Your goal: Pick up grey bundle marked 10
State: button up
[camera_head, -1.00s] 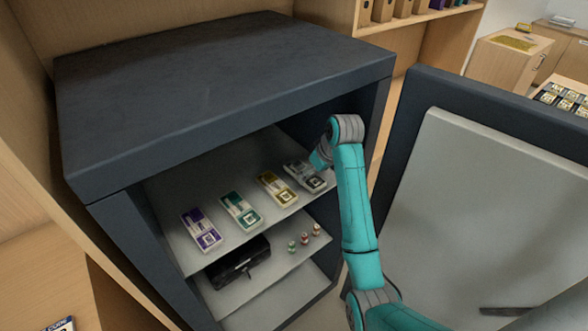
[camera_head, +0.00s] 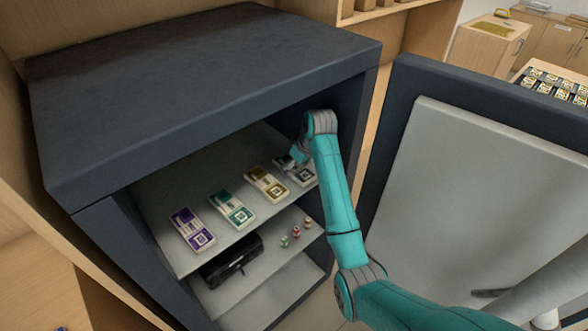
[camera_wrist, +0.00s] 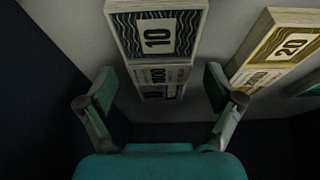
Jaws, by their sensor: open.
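The grey bundle marked 10 (camera_wrist: 157,37) lies on the upper shelf of the safe, with its label facing up in the wrist view. It is the rightmost bundle in the head view (camera_head: 302,177), partly hidden by my arm. My gripper (camera_wrist: 160,85) is open in the wrist view, with one finger on each side of the lower part of the bundle. I see no finger pressed against it. In the head view the fingers are hidden behind my wrist.
A yellow bundle marked 20 (camera_wrist: 283,48) lies just right of it in the wrist view. Green (camera_head: 232,208) and purple (camera_head: 192,230) bundles lie further left on the upper shelf. The safe's open door (camera_head: 470,190) stands to the right. A black case (camera_head: 232,262) is on the shelf below.

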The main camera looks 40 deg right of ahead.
jog(key=c, duration=1.3)
